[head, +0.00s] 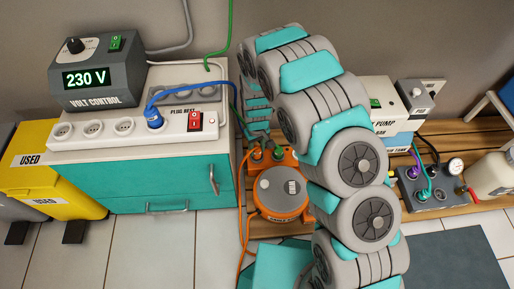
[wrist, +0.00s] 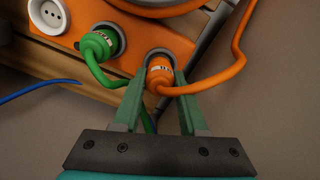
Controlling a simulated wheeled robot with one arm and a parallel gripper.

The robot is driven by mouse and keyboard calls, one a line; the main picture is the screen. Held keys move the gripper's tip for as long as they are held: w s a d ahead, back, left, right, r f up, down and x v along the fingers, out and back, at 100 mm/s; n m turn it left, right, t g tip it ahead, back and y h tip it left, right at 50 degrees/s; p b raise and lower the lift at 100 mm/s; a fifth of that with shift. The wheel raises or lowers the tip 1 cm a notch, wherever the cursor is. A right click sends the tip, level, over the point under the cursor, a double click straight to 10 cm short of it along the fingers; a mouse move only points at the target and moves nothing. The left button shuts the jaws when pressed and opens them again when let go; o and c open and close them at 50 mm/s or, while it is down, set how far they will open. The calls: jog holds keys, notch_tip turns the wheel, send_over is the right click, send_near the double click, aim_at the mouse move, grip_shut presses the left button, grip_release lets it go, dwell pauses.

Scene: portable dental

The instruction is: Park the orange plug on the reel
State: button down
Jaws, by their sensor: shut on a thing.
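The orange plug (wrist: 160,72), with its orange cable curving off to the right, is between my gripper's green fingers (wrist: 160,92), which are shut on it. Its front end is at a grey-rimmed round opening in the orange housing of the reel (wrist: 128,58). I cannot tell how deep it sits. A green plug (wrist: 100,42) sits in the opening to its left. In the head view the orange reel (head: 281,193) stands on the wooden bench, left of my arm. My fingertips are not clearly visible there.
A white socket (wrist: 48,14) is on the reel's housing. A blue cable (wrist: 30,92) runs at left. In the head view, a power strip (head: 130,130) holding a blue plug (head: 153,117) lies on the cabinet. The pump (head: 390,108) and gauge box (head: 435,185) stand right of my arm.

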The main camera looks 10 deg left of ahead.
jog(key=shift+f, duration=0.65)
jog(key=shift+c, duration=1.8)
grip_release()
